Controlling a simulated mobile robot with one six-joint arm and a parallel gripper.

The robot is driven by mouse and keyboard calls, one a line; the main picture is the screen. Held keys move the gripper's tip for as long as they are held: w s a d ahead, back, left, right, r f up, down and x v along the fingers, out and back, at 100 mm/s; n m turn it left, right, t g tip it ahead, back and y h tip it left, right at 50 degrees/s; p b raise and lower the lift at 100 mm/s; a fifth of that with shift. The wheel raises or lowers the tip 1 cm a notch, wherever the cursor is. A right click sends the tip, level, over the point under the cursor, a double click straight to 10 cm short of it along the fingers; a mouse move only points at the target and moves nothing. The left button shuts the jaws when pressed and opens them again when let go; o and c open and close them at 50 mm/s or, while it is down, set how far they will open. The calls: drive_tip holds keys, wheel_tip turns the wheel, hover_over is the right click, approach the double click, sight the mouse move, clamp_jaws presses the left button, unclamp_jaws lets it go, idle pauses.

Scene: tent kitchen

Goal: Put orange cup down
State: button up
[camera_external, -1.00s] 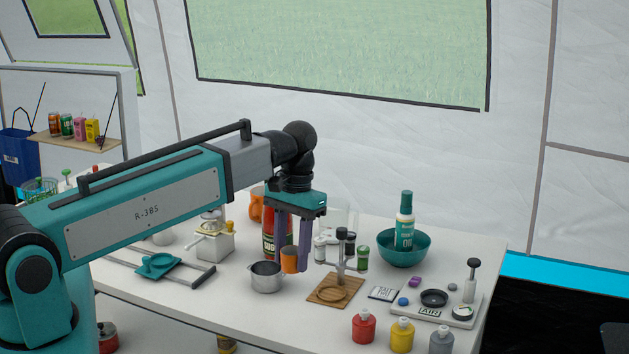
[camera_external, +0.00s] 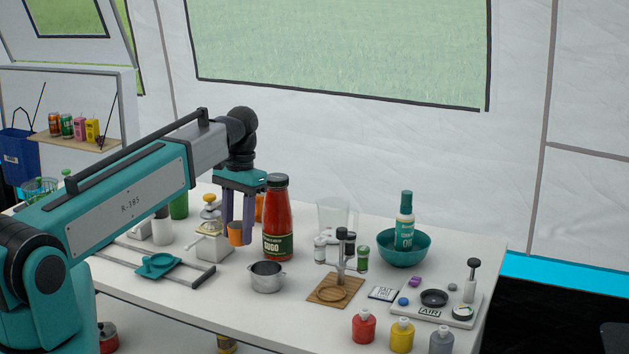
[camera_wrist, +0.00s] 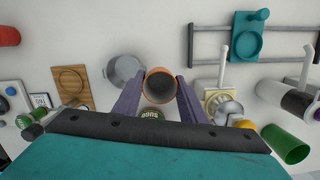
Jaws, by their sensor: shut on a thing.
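The small orange cup (camera_external: 235,233) is held between the purple fingers of my gripper (camera_external: 237,236). It is upright, and in the wrist view the open top of the orange cup (camera_wrist: 159,86) faces the camera between the fingertips. In the external view it hangs just left of the red sugo jar (camera_external: 278,220) and behind the grey pot (camera_external: 266,277). Whether its base touches the white table (camera_external: 200,298) cannot be told.
A white and yellow device (camera_external: 213,241) stands close left of the cup. A teal piece on grey rails (camera_external: 158,264) lies front left. Right are a spice rack on a wooden base (camera_external: 336,291), a clear jug (camera_external: 333,218) and a teal bowl (camera_external: 404,248). Another orange item (camera_external: 259,207) is behind.

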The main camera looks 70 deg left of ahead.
drive_tip(key=shift+n, duration=0.4)
drive_tip(key=s+a+f+b, duration=0.1)
drive_tip(key=s+a, duration=0.3)
drive_tip(key=s+a+f+b, duration=0.1)
drive_tip(key=s+a+f, duration=0.1)
drive_tip(key=s+a, duration=0.3)
drive_tip(key=s+a+f+b, duration=0.1)
drive_tip(key=s+a+b, duration=0.1)
drive_tip(key=s+a, duration=0.2)
drive_tip(key=shift+s+a+f, duration=0.3)
drive_tip(key=shift+s+a, duration=0.1)
drive_tip(key=shift+a, duration=0.3)
drive_tip(key=shift+r, duration=0.1)
drive_tip(key=shift+w+a, duration=0.4)
drive_tip(key=shift+a, duration=0.15)
drive_tip(key=w+a+p, duration=0.1)
drive_tip(key=w+a, duration=0.1)
drive_tip(key=a, duration=0.2)
drive_tip(key=w+a+f+p, duration=0.1)
drive_tip(key=w+a+p, duration=0.1)
drive_tip(key=w+a, duration=0.1)
drive_tip(key=w+a+p, duration=0.1)
drive_tip(key=w+a, duration=0.2)
drive_tip(key=a, duration=0.2)
drive_tip(key=shift+a+f, duration=0.1)
drive_tip(key=shift+f, duration=0.15)
drive_tip(key=shift+f+p, duration=0.1)
drive_tip(key=shift+p, duration=0.2)
drive_tip(key=shift+f+p, duration=0.75)
drive_tip(key=shift+f, duration=0.95)
